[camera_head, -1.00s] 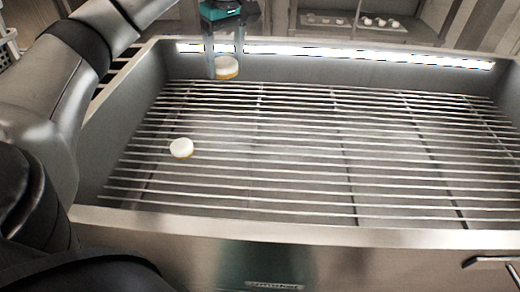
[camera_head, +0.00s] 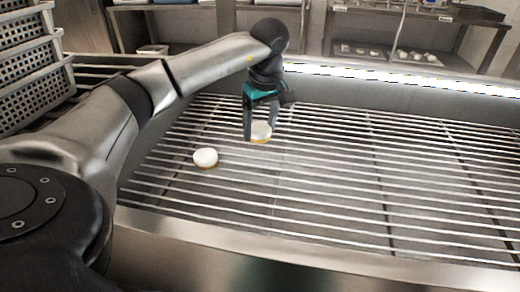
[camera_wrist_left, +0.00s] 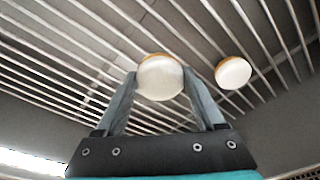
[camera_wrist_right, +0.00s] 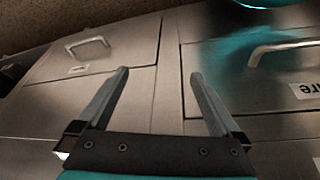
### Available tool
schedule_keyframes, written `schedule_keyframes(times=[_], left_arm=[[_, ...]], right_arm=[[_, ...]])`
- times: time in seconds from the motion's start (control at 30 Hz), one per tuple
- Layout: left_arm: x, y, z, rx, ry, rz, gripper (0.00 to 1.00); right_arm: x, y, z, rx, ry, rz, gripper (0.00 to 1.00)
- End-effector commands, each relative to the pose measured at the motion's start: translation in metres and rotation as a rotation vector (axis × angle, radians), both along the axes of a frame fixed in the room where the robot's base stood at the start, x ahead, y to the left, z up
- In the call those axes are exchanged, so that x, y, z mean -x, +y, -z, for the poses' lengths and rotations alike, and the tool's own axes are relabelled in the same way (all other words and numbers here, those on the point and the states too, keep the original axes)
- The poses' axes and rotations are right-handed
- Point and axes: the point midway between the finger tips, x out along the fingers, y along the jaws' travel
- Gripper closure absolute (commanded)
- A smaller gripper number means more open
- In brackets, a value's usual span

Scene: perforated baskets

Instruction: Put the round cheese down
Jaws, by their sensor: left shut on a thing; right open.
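A round cheese (camera_head: 261,131), white on top with a yellow-brown side, is between the fingers of my left gripper (camera_head: 260,136). The left wrist view shows the gripper (camera_wrist_left: 160,85) shut on this cheese (camera_wrist_left: 161,78), over the bars of a metal rack (camera_head: 330,180). I cannot tell whether the cheese touches the bars. A second round cheese (camera_head: 205,157) lies on the rack, left of the held one and nearer to me; it also shows in the left wrist view (camera_wrist_left: 233,73). My right gripper (camera_wrist_right: 160,88) is open and empty in front of metal drawers.
The rack sits inside a steel basin with a raised front rim (camera_head: 300,252). Stacked perforated baskets (camera_head: 28,80) stand at the far left. The rack right of the held cheese is clear. A drawer handle (camera_wrist_right: 285,50) shows in the right wrist view.

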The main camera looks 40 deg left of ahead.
Motion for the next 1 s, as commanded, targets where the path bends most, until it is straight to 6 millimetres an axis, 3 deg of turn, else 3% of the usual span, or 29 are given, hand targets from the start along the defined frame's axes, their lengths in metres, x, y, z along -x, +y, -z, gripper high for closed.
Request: schedule_keyframes(times=[0.33, 0.53, 0.97, 1.0], left_arm=[[0.0, 0.0, 0.025, 0.0, 0.001, 0.0, 0.96], [0.0, 0.0, 0.051, 0.001, 0.001, 0.0, 0.96], [0.0, 0.0, 0.056, 0.0, -0.001, 0.0, 0.96], [0.0, 0.0, 0.056, 0.0, -0.001, 0.0, 0.27]], right_arm=[[0.0, 0.0, -0.021, -0.004, -0.033, 0.001, 0.0], [-0.003, 0.005, -0.035, -0.022, -0.096, -0.009, 0.0], [-0.005, 0.007, -0.039, -0.029, -0.113, -0.012, 0.0], [-0.005, 0.007, -0.039, -0.029, -0.115, -0.013, 0.0]])
